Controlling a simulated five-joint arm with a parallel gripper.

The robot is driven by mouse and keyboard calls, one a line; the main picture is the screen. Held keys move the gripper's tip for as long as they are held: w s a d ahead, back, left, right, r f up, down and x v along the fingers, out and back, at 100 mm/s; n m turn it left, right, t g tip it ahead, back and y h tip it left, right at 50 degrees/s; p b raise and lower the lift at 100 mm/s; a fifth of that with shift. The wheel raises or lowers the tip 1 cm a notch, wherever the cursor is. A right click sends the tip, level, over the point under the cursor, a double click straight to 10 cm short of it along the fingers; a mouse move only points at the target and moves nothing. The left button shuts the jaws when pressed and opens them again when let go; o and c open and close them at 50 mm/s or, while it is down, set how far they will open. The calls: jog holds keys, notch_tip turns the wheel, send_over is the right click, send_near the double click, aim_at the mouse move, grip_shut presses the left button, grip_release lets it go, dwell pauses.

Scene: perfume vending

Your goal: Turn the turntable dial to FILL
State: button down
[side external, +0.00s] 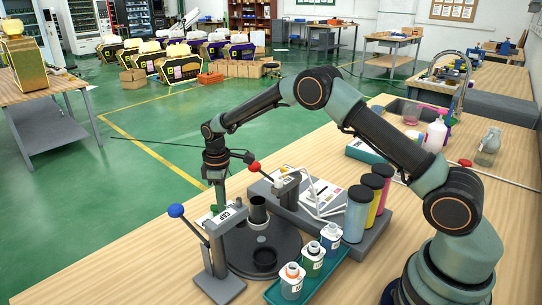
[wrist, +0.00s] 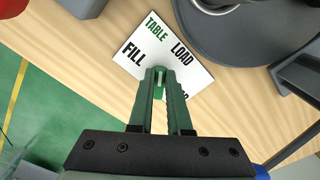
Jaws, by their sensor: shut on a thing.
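The turntable dial (wrist: 158,72) is a small green knob on a white plate (wrist: 180,50). The plate reads TABLE, LOAD and FILL, with one more label partly hidden behind the fingers. My gripper (wrist: 160,84) is shut on the knob, and its fingers cover much of it. Which label the knob points at cannot be told. In the side view, my gripper (side external: 218,198) reaches straight down at the plate, behind the dark round turntable (side external: 238,258). Black cups (side external: 258,211) stand on the turntable.
A blue-ball lever (side external: 176,211) stands at the turntable's left, a red-ball lever (side external: 254,167) behind it. A teal tray (side external: 274,292) of bottles is at the front right. Several coloured cylinders (side external: 356,214) stand farther right. The table's left edge lies close by.

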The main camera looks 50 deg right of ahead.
jog(key=n, duration=0.5)
jog(key=shift+w+d+r+n, duration=0.1)
jog(key=shift+w+d+n, duration=0.05)
jog(key=shift+w+n, duration=0.3)
jog(key=shift+n, duration=1)
jog(key=shift+w+n, duration=0.1)
jog(key=shift+n, duration=1.05)
jog(key=c, duration=0.9)
grip_release()
jog(key=shift+o, duration=0.2)
notch_tip(320, 180, up, 12)
